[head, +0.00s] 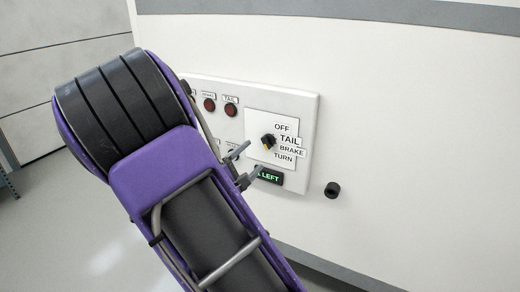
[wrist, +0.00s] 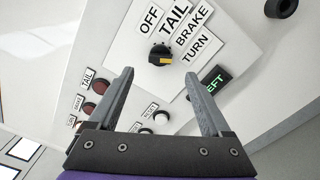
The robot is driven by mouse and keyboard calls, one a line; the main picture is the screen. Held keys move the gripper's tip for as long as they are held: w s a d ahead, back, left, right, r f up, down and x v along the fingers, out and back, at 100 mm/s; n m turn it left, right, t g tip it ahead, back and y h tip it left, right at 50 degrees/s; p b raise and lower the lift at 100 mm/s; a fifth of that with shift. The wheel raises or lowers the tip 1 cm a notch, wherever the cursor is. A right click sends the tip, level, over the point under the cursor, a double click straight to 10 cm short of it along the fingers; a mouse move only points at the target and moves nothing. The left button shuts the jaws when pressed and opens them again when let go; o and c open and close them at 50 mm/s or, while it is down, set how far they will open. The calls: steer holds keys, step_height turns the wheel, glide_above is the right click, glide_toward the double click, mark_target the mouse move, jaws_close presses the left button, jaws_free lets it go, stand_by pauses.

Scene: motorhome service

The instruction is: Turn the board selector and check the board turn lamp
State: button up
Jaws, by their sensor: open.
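The selector is a black knob with a yellow mark (head: 268,142) on a white plate labelled OFF, TAIL, BRAKE and TURN. It also shows in the wrist view (wrist: 161,52). The TAIL label looks larger than the others; I cannot tell which label the mark points to. Dark red lamps sit to the left, labelled TAIL (head: 231,110) and apparently BRAKE (head: 209,105). A third lamp is partly hidden by my arm in the head view, and its label is too small to read. My gripper (wrist: 160,75) is open and empty, short of the knob, its fingers apart from it.
A green display ending in LEFT (head: 270,176) is below the knob, beside a finger in the wrist view. White and black buttons (wrist: 161,118) lie between the fingers. A black round fitting (head: 332,190) sticks out of the white wall to the right.

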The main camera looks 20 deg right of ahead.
steer(key=v, duration=0.9)
steer(key=shift+s+a, duration=0.1)
steer(key=shift+s, duration=0.05)
